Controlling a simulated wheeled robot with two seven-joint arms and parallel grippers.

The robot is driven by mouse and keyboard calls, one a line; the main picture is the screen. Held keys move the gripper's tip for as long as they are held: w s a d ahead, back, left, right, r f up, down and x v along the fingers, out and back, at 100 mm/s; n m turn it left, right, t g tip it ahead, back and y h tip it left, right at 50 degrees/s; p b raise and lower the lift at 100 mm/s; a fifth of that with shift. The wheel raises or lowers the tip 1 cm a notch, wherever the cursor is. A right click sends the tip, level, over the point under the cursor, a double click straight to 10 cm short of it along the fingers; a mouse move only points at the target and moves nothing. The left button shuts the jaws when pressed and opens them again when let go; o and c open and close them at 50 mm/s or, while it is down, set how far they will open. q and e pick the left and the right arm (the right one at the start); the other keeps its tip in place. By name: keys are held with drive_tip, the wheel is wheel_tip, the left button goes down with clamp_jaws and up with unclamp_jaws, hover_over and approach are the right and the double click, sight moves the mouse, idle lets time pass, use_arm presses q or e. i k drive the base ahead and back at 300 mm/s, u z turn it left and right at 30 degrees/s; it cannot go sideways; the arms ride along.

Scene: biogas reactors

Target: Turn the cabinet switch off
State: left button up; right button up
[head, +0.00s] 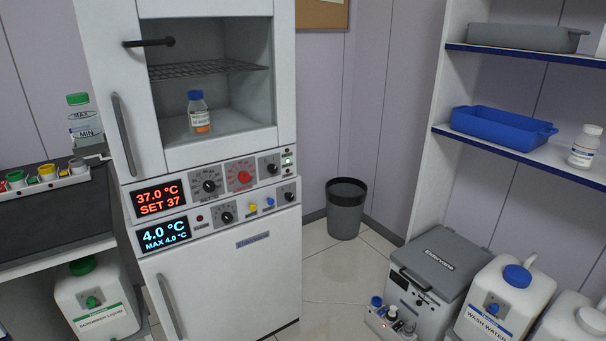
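The white cabinet (110,90) stands left of the middle, with a control panel across its front. Its upper display (158,199) glows red and reads 37.0 °C, SET 37. A small switch unit (287,160) with a green light is at the right end of the upper panel row; its lever position is too small to tell. A black knob (209,186) and a red knob (243,178) are to its left. A lower display (164,236) glows blue and reads 4.0 °C. Neither of my grippers is in view.
A blue-capped bottle (199,114) stands inside the upper compartment. A dark bench (60,215) with coloured buttons is at left. A grey bin (346,210) stands behind right. Shelves, a grey box (430,275) and white canisters (503,300) are at right. Floor between is clear.

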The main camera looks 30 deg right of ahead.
sight(273, 169)
drive_tip(key=z, duration=1.6)
drive_tip(key=i, duration=0.9)
drive_tip(key=u, duration=0.5)
